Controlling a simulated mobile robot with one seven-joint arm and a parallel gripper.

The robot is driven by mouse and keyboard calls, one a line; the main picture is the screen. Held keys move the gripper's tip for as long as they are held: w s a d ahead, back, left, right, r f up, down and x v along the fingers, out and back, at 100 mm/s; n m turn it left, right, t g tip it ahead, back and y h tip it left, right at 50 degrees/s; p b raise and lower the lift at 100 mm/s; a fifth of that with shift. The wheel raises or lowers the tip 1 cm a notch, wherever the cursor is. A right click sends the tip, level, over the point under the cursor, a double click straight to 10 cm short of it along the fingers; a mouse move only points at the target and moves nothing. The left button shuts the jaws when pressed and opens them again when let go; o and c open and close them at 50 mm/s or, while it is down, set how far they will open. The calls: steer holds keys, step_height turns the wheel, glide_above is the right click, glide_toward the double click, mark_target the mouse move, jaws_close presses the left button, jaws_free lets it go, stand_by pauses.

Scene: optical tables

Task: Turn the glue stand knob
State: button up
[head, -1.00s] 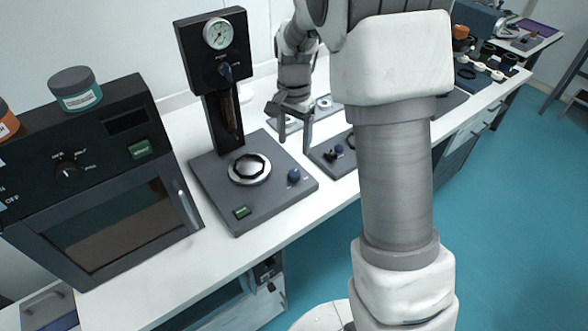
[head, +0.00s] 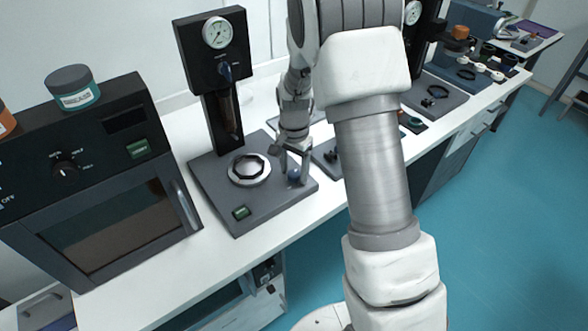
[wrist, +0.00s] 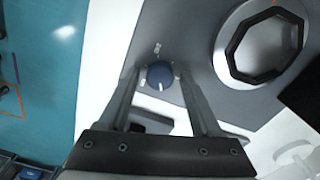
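The glue stand (head: 222,199) is a dark grey base with a column and a round gauge (head: 218,33) on top. Its blue knob (head: 294,175) sits at the right front corner of the base, and it also shows in the wrist view (wrist: 160,75) with a white pointer mark. My gripper (head: 292,163) is over the knob, pointing down. In the wrist view my gripper (wrist: 157,72) has its fingers apart, one on either side of the knob. I cannot tell whether the fingertips touch it.
A round metal ring with an octagonal opening (head: 232,171) is on the base beside the knob. A dark oven-like box (head: 92,140) stands at the left with a jar (head: 78,97) on top. Another dark base (head: 325,155) is close to the right.

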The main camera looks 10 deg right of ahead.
jaws_close()
steer(key=shift+n, duration=0.3)
steer(key=n+b, duration=0.1)
steer(key=n, duration=0.4)
steer(key=shift+n, duration=0.3)
steer(key=n, duration=0.5)
steer(key=shift+n, duration=0.4)
steer(key=shift+o, duration=1.1)
jaws_free()
